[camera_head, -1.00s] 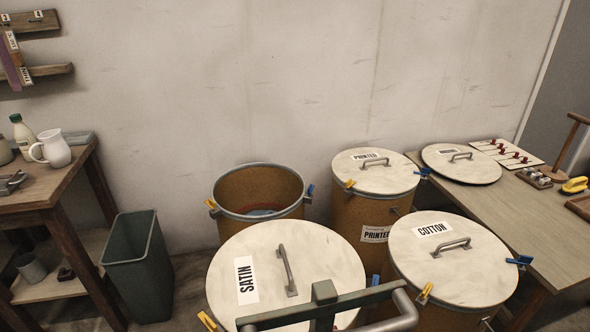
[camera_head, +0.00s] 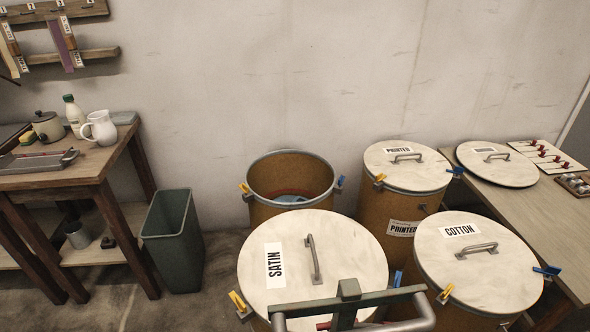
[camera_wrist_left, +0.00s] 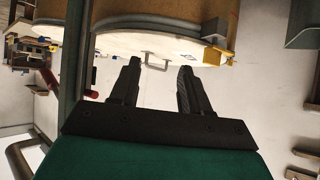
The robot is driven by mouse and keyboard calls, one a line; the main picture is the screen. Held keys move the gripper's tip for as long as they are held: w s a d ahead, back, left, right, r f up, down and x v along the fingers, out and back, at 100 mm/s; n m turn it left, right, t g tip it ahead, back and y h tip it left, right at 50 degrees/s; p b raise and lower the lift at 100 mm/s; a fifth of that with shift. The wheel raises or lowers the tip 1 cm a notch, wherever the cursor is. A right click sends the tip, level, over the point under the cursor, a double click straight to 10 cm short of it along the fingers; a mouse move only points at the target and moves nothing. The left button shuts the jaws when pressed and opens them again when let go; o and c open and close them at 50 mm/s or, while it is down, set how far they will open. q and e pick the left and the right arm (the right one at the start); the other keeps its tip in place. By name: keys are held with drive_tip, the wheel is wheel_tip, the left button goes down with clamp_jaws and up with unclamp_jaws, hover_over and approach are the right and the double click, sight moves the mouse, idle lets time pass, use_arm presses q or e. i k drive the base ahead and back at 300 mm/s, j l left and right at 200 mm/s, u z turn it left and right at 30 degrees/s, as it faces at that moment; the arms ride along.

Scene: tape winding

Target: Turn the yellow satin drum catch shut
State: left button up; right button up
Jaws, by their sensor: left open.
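The SATIN drum's pale round lid (camera_head: 345,250) with its bar handle (camera_head: 314,260) is at the front centre of the head view. Its yellow catch (camera_head: 237,301) is at the lid's left edge, tilted outward; I cannot tell whether it is latched. A blue catch (camera_head: 397,279) shows at the right edge. In the left wrist view, which is upside down, my left gripper (camera_wrist_left: 159,67) is open and empty. A drum lid with a yellow catch (camera_wrist_left: 214,56), apparently the SATIN one, lies beyond and right of the fingertips, apart from them. My right gripper is out of view.
The COTTON drum (camera_head: 478,260) is close on the right. The PRINTED drum (camera_head: 405,168) and an open drum (camera_head: 290,165) stand behind. A green bin (camera_head: 172,240) is left, with floor between it and the SATIN drum. Tables (camera_head: 88,168) stand at both sides.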

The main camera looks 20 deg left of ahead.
sight(238, 304)
drive_tip(key=k+u, duration=0.2)
drive_tip(key=u, duration=0.2)
drive_tip(key=k+j+u, duration=0.15)
drive_tip(key=u, duration=0.3)
drive_tip(key=k, duration=0.05)
